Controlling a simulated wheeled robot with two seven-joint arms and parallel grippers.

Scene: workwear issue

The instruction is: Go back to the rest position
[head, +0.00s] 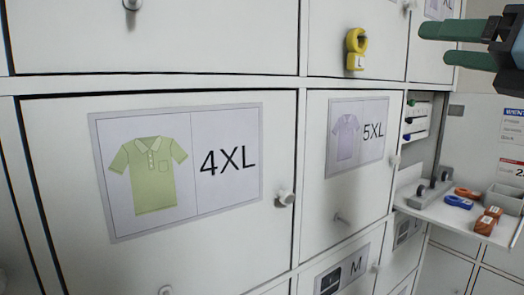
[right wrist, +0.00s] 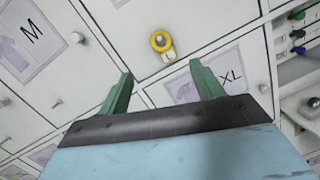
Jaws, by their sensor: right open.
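My right gripper (head: 450,42) shows at the top right of the head view, with two green fingers spread apart and nothing between them. In the right wrist view my right gripper (right wrist: 162,82) is also open and empty, in front of the white locker doors. It does not touch any door or knob that I can see. My left gripper is not in view.
Closed locker doors carry shirt labels, 4XL (head: 175,170) and 5XL (head: 357,137). A yellow tag marked L (head: 355,48) hangs on an upper door. A shelf (head: 440,208) at right holds small orange and blue items. Round knobs (head: 285,198) stick out.

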